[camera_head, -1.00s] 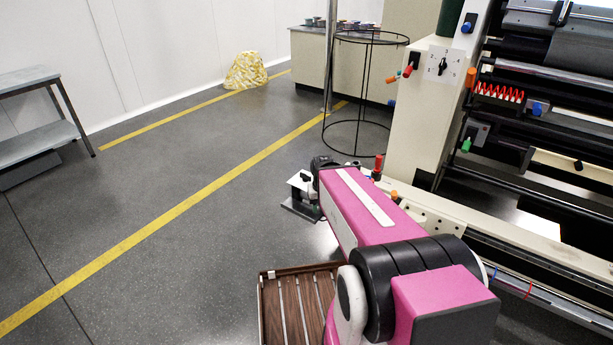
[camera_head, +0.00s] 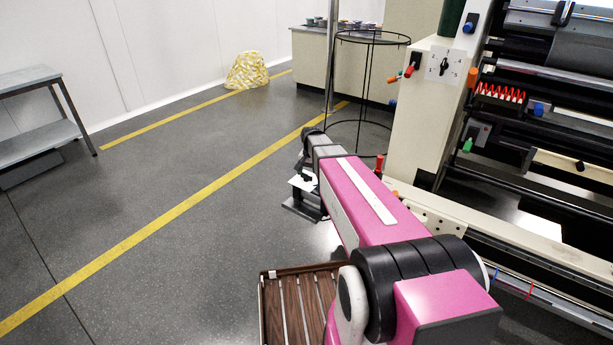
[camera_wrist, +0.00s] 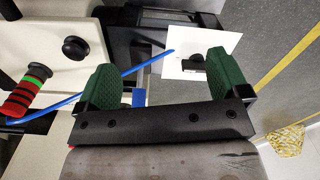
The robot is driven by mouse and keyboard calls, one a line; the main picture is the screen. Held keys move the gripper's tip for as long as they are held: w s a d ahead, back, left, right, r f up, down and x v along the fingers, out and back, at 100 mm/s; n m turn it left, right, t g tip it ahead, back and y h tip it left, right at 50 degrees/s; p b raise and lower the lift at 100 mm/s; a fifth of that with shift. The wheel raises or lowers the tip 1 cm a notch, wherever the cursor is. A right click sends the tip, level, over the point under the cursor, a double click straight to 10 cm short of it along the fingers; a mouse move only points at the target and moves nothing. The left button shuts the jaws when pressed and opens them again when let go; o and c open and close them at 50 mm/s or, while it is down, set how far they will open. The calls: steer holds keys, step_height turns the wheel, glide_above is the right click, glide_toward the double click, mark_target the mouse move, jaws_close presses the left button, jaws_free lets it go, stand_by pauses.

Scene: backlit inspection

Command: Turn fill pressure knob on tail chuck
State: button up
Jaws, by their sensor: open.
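In the wrist view my gripper (camera_wrist: 160,58) has two green fingers spread wide apart with nothing held between them. A white plate with a black knob (camera_wrist: 196,63) lies beyond the fingers, close to the right fingertip in the picture. The white plate (camera_head: 304,181) also shows in the head view, beside my arm's far end. A round black knob (camera_wrist: 76,47) sits on a cream machine part at the left of the wrist view, outside the left finger. I cannot tell which knob is the fill pressure knob. My fingers are hidden in the head view.
A red, green and black handle (camera_wrist: 26,90) and a blue rod (camera_wrist: 125,75) are near the left finger. The cream machine column (camera_head: 420,120) with a numbered selector plate (camera_head: 444,65) stands right. A black wire stand (camera_head: 365,95) is behind.

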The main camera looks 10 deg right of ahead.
mark_target(306, 176)
steer(key=w+r+m, duration=0.1)
steer(key=w+m, duration=0.2)
steer(key=w, duration=0.8)
step_height(306, 176, down, 10)
steer(key=shift+w+a+f, duration=0.1)
steer(key=shift+f, duration=0.15)
steer(key=c, duration=0.9)
